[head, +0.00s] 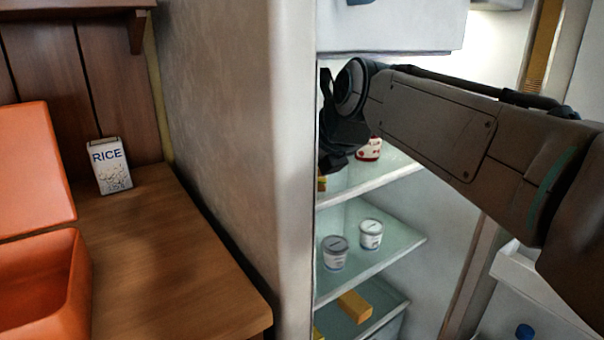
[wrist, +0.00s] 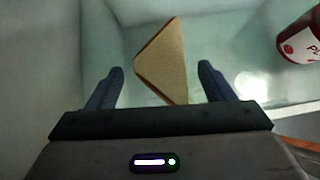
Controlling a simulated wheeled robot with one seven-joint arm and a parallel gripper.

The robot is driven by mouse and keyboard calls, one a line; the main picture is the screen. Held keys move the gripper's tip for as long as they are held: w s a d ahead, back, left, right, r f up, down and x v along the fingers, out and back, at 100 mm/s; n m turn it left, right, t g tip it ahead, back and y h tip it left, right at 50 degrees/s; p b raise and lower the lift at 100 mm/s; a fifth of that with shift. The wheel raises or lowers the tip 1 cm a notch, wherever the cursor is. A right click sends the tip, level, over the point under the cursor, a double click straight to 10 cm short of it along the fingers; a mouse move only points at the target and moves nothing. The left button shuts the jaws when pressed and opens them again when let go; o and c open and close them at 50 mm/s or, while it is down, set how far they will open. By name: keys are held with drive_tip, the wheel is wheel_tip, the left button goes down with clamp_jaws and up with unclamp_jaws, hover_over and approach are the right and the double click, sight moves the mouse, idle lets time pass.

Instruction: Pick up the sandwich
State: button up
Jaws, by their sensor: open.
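The sandwich (wrist: 162,62) is a tan triangular wedge on a glass shelf. In the wrist view it lies between and ahead of the two fingers of my gripper (wrist: 160,84). The fingers are apart, one on each side of it, and its near end reaches between them. In the head view my arm reaches into the open fridge. The wrist end there is partly behind the fridge's side wall, and I cannot make out the sandwich for certain.
A red and white jar (wrist: 302,42) stands right of the sandwich; a red and white container also shows in the head view (head: 369,149). The fridge side wall (head: 245,160) borders the wooden counter with a rice box (head: 110,166).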

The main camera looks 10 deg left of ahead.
drive_tip(key=shift+w+a+f+b, duration=0.45)
drive_tip(key=shift+w+a+b, duration=0.05)
drive_tip(key=shift+w+a, duration=0.35)
drive_tip(key=c, duration=0.7)
drive_tip(key=shift+r, duration=0.2)
